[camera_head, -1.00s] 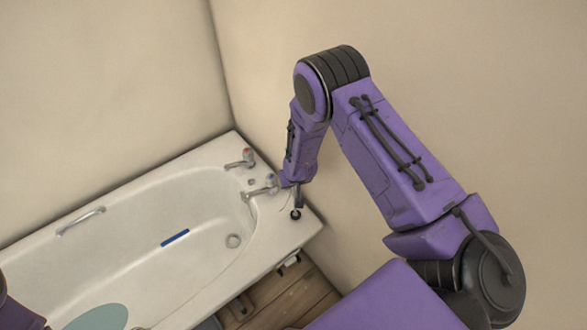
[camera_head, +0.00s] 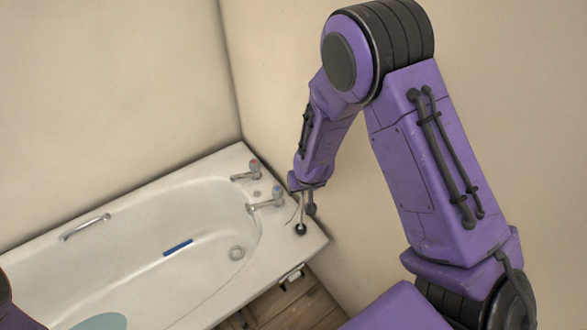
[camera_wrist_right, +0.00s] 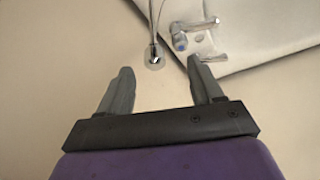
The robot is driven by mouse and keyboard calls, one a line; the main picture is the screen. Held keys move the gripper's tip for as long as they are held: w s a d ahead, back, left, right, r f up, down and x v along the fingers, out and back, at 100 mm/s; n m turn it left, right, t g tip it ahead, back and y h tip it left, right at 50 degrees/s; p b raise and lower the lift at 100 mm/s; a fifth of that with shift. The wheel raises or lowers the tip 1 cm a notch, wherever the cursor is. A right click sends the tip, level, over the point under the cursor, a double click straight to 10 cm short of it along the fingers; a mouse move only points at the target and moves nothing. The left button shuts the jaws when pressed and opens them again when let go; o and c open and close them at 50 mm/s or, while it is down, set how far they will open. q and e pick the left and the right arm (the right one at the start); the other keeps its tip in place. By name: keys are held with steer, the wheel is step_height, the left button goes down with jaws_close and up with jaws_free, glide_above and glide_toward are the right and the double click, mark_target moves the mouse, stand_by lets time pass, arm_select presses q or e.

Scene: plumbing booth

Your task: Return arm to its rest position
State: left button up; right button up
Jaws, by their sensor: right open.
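My right arm (camera_head: 420,160) is bent high, its forearm hanging down toward the tap corner of the bath. My right gripper (camera_wrist_right: 160,72) is open, with nothing between its two grey fingers. In the head view the right gripper (camera_head: 308,198) is small and partly hidden by its wrist, above or beside the bath's corner. A small round fitting on a thin stem (camera_wrist_right: 155,58) shows just beyond the fingertips, apart from them; it also appears as a dark round end in the head view (camera_head: 300,230). My left gripper is not in view.
The white bath (camera_head: 285,262) stands against the walls. Two taps, one red-marked (camera_head: 247,171) and one blue-marked (camera_head: 266,200), are close to the right gripper. A grab handle (camera_head: 85,227) is on the far rim. The beige wall (camera_head: 270,70) is bare. Wooden floor (camera_head: 300,305) shows below.

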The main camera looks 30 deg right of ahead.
steer(key=s+f+m+h+b, duration=0.1)
steer(key=s+f+b, duration=0.1)
steer(key=s+f, duration=0.7)
steer(key=s+f+m+g+h+b, duration=0.1)
steer(key=s+f+m+b, duration=0.1)
steer(key=s+f, duration=0.8)
steer(key=s+b, duration=0.1)
steer(key=s, duration=0.7)
steer(key=shift+a+b, duration=0.3)
steer(key=shift+a, duration=0.05)
